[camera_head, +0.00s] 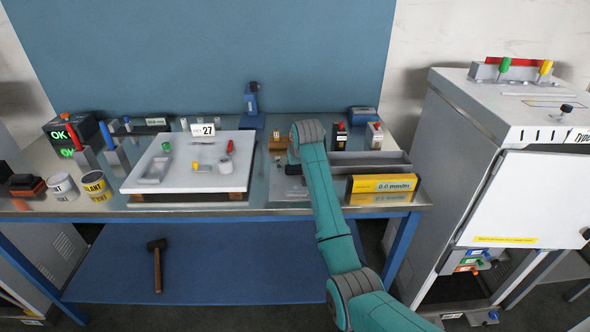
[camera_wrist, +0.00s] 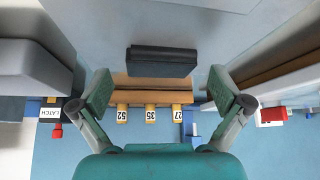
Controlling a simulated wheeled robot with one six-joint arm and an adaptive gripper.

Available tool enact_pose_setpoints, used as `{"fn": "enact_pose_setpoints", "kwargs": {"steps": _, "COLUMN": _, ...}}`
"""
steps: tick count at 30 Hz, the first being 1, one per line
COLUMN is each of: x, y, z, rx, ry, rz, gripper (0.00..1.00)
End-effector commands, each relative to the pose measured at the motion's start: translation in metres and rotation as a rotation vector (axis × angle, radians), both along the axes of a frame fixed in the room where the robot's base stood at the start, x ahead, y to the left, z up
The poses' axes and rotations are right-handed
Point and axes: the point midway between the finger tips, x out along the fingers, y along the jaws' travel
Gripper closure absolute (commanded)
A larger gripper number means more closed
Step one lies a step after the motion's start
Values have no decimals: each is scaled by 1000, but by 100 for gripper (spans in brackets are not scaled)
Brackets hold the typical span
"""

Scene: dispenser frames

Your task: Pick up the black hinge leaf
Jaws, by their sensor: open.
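The black hinge leaf (camera_wrist: 162,62) shows in the wrist view as a dark flat block at the upper middle, in front of a brown wooden holder (camera_wrist: 150,92). My gripper (camera_wrist: 172,95) is open, its two fingers apart to the left and right, with nothing held between them. The leaf lies between and ahead of the fingertips and looks untouched.
The white board marked 27 (camera_head: 185,180) is left of my arm. A grey tray (camera_head: 365,158) and a yellow display (camera_head: 384,184) are to its right. In the wrist view, yellow tags (camera_wrist: 150,114) line the holder and a box labelled LATCH (camera_wrist: 52,112) is at left.

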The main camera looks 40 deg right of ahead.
Motion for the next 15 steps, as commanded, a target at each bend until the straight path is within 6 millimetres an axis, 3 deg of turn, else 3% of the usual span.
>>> {"fn": "enact_pose_setpoints", "kwargs": {"steps": 8, "x": 2, "y": -1, "z": -3, "rx": 0, "ry": 0, "rz": 0, "gripper": 0}}
{"fn": "enact_pose_setpoints", "kwargs": {"steps": 11, "x": 2, "y": -1, "z": -3, "rx": 0, "ry": 0, "rz": 0, "gripper": 20}}
{"fn": "enact_pose_setpoints", "kwargs": {"steps": 15, "x": 2, "y": -1, "z": -3, "rx": 0, "ry": 0, "rz": 0, "gripper": 55}}
